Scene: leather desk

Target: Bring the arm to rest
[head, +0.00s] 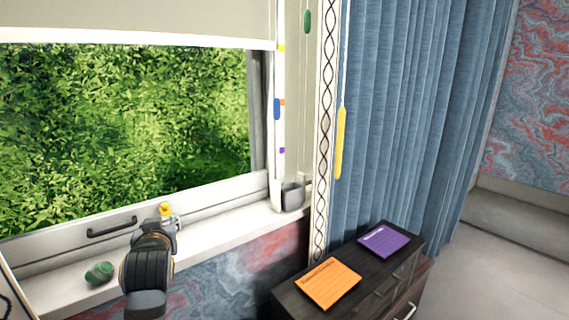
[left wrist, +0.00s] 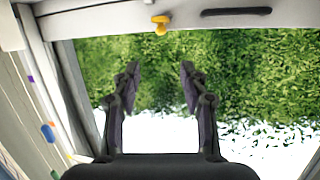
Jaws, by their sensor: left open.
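My left arm (head: 148,268) reaches up in front of the window sill in the head view. Its gripper (head: 172,222) is near the lower window frame, small and partly hidden by the wrist. In the left wrist view the two dark fingers of the gripper (left wrist: 160,70) stand wide apart with nothing between them. Behind them are the window and green leaves. My right gripper is in neither view.
A small yellow piece (head: 165,209) sits on the window frame near the gripper, also in the left wrist view (left wrist: 160,24). A green object (head: 99,273) and a grey cup (head: 292,196) stand on the sill (head: 240,222). A dark cabinet (head: 345,299) bears orange (head: 328,284) and purple (head: 385,241) pads.

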